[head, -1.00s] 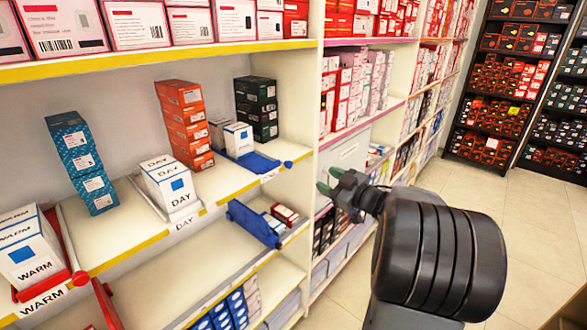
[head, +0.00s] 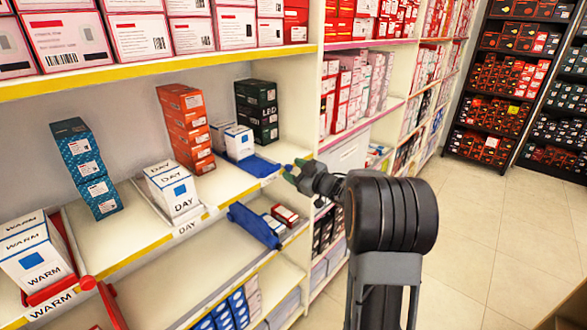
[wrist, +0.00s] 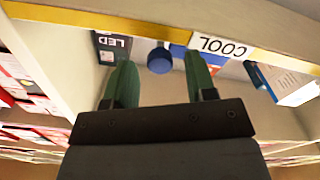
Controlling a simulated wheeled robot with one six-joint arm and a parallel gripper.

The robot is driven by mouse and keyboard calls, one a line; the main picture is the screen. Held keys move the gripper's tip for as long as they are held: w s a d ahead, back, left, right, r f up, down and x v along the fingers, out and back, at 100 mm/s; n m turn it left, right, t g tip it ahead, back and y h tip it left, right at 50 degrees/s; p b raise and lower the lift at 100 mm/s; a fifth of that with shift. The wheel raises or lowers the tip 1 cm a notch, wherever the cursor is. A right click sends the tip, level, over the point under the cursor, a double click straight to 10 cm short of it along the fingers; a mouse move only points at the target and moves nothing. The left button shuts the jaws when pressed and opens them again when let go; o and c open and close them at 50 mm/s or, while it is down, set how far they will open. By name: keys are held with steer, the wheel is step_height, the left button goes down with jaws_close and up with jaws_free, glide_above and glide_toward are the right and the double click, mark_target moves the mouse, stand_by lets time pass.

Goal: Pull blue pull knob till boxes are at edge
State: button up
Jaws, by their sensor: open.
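The blue pull knob (wrist: 159,60) shows in the wrist view between my two green fingertips, near the shelf's yellow edge. Whether the fingers are around it or still short of it, I cannot tell. In the head view the knob is hidden at my gripper (head: 294,170), which is open at the shelf edge. The blue tray (head: 262,167) behind it holds white boxes (head: 239,141) set back from the edge. The tray (wrist: 178,52) also shows in the wrist view beside the COOL label (wrist: 222,46).
DAY boxes (head: 173,190) and WARM boxes (head: 35,255) are to the left. A lower blue tray (head: 254,224) is below. Open floor (head: 480,255) lies to the right.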

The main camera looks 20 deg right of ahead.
steer(key=shift+w+a, duration=0.15)
steer(key=shift+w, duration=0.15)
jaws_close()
stand_by(0.4)
